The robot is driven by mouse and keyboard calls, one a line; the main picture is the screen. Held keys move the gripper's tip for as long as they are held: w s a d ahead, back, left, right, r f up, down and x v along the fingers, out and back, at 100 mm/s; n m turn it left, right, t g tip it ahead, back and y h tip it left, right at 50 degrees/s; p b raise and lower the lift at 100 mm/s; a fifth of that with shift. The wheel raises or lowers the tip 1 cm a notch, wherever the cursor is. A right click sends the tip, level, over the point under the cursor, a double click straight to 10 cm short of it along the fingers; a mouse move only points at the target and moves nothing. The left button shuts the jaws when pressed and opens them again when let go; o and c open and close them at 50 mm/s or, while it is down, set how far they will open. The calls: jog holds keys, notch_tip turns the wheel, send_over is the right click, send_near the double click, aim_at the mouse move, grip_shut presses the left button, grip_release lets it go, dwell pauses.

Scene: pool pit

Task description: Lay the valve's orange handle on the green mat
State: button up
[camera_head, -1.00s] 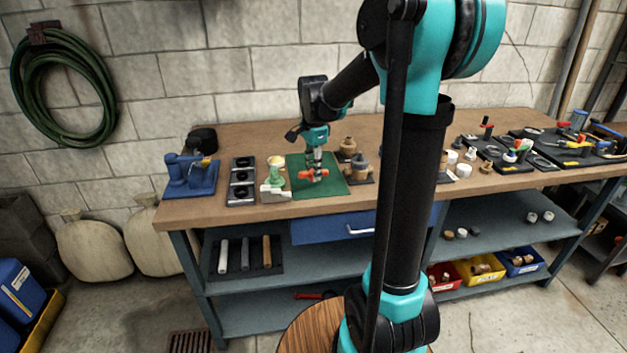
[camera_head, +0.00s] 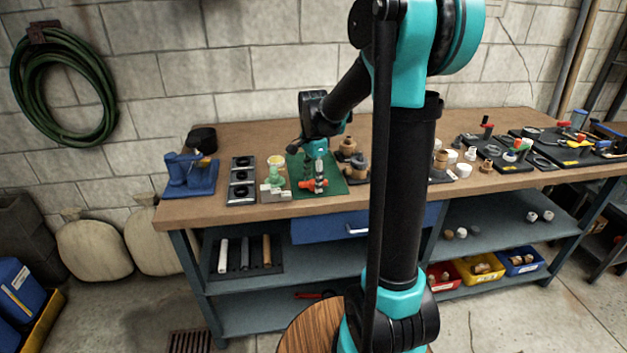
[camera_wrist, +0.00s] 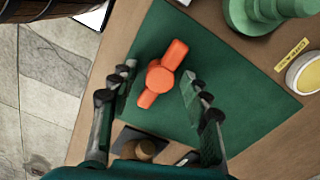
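The orange handle (camera_head: 314,186), a bar with a round hub, lies on the green mat (camera_head: 333,185). In the wrist view the handle (camera_wrist: 163,74) lies slantwise over the mat (camera_wrist: 215,95). My gripper (camera_wrist: 158,76) is open, with one finger on each side of the handle and a visible gap to each. In the head view my gripper (camera_head: 318,170) is low over the mat, right above the handle. The green valve body (camera_head: 274,179) stands left of the mat, without a handle on it. It shows partly at the top right of the wrist view (camera_wrist: 262,12).
A black tray with round sockets (camera_head: 242,181) and a blue vise (camera_head: 191,175) stand left. Brown fittings (camera_head: 357,166) stand close at the mat's right back edge. A yellow-white cup (camera_head: 276,161) is behind the valve. The table's front edge is close to the mat.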

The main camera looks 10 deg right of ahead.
notch_tip(320, 180, up, 12)
jog(key=s+d+f+n+t, duration=0.2)
jog(key=s+f+n, duration=0.5)
jog(key=s+f, duration=0.2)
jog(key=s+d+f+n+t, duration=0.2)
jog(key=s+d+f+n, duration=0.1)
jog(key=s+f+n, duration=0.4)
jog(key=s+f, duration=0.3)
jog(key=s, duration=0.2)
